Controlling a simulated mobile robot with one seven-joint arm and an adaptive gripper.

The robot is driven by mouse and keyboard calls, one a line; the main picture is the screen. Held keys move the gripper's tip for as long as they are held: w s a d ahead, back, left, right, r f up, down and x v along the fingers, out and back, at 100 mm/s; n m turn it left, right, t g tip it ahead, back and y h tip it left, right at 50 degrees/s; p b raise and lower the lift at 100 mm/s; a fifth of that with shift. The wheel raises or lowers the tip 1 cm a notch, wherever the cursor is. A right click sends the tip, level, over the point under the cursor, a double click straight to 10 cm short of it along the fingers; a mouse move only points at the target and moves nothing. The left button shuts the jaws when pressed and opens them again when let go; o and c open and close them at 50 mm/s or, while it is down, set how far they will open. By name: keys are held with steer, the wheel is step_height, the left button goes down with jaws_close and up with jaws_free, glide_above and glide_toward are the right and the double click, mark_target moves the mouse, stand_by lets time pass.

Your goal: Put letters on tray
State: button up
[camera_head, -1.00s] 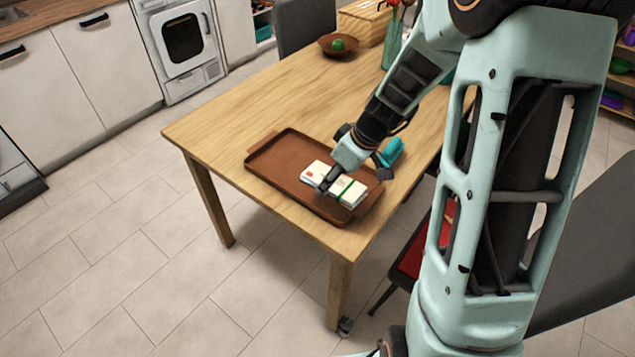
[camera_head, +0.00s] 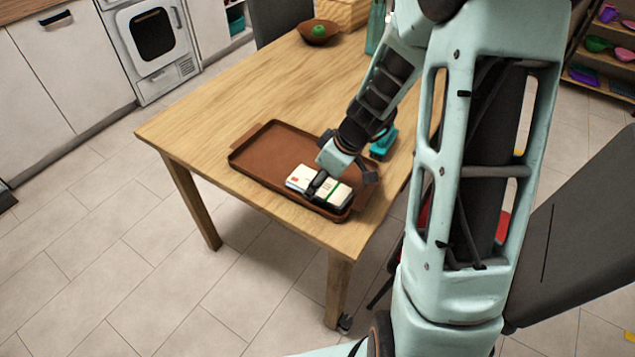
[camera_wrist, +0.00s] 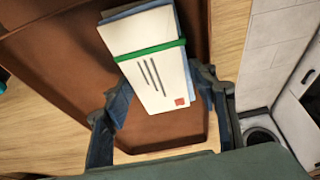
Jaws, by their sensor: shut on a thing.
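The letters (camera_head: 335,193) are a small stack of white envelopes held by a green band, with a red stamp on the top one. In the wrist view the letters (camera_wrist: 150,60) lie between my two fingers, over the tray. The brown tray (camera_head: 262,150) lies on the wooden table near its front corner. The tray also fills much of the wrist view (camera_wrist: 50,70). My gripper (camera_head: 316,186) is shut on the letters at the tray's right part. I cannot tell whether the stack touches the tray floor.
The wooden table (camera_head: 240,90) is clear to the left and behind the tray. A teal object (camera_head: 383,143) lies right of my gripper. A brown bowl with a green fruit (camera_head: 319,32) stands at the table's far end.

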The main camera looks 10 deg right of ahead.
steer(key=shift+f, duration=0.1)
steer(key=o, duration=0.9)
steer(key=shift+d+r, duration=0.1)
steer(key=shift+r, duration=0.45)
steer(key=p+v, duration=0.1)
steer(key=v, duration=1)
steer(key=shift+s, duration=0.15)
